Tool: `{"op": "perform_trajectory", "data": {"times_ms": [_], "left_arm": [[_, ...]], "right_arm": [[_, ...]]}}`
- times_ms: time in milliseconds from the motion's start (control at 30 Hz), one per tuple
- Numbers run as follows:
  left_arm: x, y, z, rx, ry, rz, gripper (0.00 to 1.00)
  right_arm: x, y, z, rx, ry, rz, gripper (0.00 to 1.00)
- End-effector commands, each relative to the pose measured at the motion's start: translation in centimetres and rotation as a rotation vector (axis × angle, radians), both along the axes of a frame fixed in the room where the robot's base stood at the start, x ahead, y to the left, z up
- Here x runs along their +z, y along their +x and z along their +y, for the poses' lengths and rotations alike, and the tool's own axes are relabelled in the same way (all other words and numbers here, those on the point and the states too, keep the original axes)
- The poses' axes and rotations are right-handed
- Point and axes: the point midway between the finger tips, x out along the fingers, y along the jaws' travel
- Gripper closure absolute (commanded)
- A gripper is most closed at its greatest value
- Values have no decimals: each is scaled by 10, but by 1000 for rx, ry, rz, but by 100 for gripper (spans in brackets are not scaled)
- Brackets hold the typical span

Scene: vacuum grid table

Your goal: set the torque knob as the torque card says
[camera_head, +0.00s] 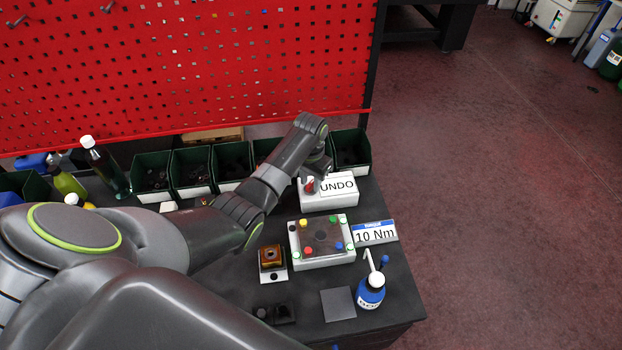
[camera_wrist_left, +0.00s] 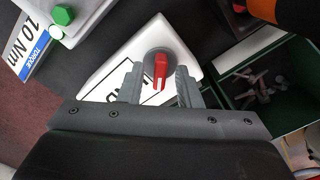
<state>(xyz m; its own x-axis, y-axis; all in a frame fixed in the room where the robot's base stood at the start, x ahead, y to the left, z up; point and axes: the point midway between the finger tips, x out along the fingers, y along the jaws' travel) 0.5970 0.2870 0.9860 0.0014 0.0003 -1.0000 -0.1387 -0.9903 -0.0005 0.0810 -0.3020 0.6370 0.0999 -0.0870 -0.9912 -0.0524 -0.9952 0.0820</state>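The torque card (camera_head: 375,233) reads "10 Nm" and stands at the table's right edge; it also shows at the upper left of the left wrist view (camera_wrist_left: 27,45). A white box (camera_head: 343,201) labelled "UNDO" stands behind it. A red knob (camera_head: 309,185) sits on the box's left part. In the left wrist view the red knob (camera_wrist_left: 161,70) has a grey round base, and its pointer extends toward the gripper. My left gripper (camera_wrist_left: 158,84) is open, with one finger on each side of the knob and gaps visible. Whether they touch it cannot be told. My right gripper is out of view.
A white box with coloured knobs (camera_head: 320,260) stands in front of the UNDO box. An amber block (camera_head: 271,256), a dark square plate (camera_head: 338,304) and a blue-white bottle (camera_head: 371,292) are nearby. Green bins (camera_head: 191,170) line the back below a red pegboard (camera_head: 180,70).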

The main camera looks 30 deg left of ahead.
Motion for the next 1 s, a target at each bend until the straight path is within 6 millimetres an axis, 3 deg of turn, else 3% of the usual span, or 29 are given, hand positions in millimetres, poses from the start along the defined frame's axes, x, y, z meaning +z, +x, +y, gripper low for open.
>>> {"op": "perform_trajectory", "data": {"times_ms": [33,233,667,1000], "left_arm": [[0,0,0,0,0,0,76],[0,0,0,0,0,0,100],[0,0,0,63,-1,-1,100],[0,1,0,317,-2,-2,100]], "right_arm": [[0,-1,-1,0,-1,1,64],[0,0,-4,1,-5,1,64],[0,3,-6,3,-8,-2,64],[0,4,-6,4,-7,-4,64]]}}
